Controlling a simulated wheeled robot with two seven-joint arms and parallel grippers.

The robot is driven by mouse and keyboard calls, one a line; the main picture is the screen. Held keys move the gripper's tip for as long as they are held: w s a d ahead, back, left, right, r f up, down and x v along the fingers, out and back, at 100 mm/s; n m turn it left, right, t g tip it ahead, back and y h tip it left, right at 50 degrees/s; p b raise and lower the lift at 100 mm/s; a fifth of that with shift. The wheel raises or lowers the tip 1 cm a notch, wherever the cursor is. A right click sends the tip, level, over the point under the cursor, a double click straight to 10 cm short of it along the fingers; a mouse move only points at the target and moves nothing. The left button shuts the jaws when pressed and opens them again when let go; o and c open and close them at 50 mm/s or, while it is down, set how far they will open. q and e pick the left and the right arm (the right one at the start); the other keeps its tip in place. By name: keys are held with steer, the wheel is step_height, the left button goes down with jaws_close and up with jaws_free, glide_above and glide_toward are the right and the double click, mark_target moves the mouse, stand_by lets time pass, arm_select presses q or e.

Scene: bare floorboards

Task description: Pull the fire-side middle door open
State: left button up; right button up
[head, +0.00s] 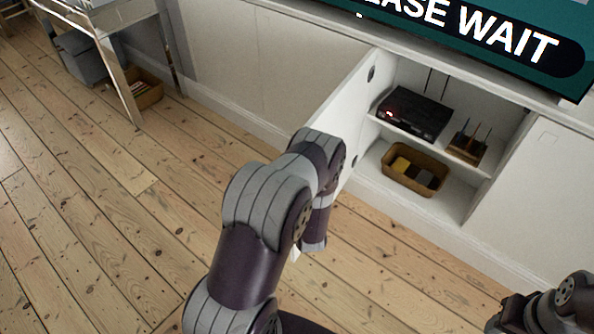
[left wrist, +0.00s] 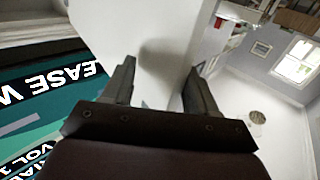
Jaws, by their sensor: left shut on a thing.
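The white cabinet door (head: 345,108) stands swung out from the low white cabinet, with its opening bared to the right of it. Round dark hinges show along its inner side. In the head view my left arm reaches to the door's outer edge, and the arm hides the gripper. In the left wrist view my left gripper (left wrist: 160,78) has its two fingers on either side of the white door panel (left wrist: 150,30), shut on it. My right arm shows only in part at the lower right corner of the head view; its gripper is not seen.
Inside the cabinet are a black box (head: 414,113) and a small brown rack (head: 467,145) on the shelf, and a basket (head: 387,170) below. A screen (head: 470,30) hangs over the cabinet top. A metal-legged table (head: 122,85) stands far left. The floorboards (head: 120,230) are clear.

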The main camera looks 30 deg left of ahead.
arm_select(q)
steer(key=shift+w+d+r, duration=0.15)
steer(key=shift+w+r, duration=0.05)
steer(key=v, duration=1.3)
steer(key=shift+a+f, duration=0.2)
steer(key=shift+f, duration=0.05)
steer(key=shift+s+f, duration=0.1)
steer(key=shift+s, duration=0.05)
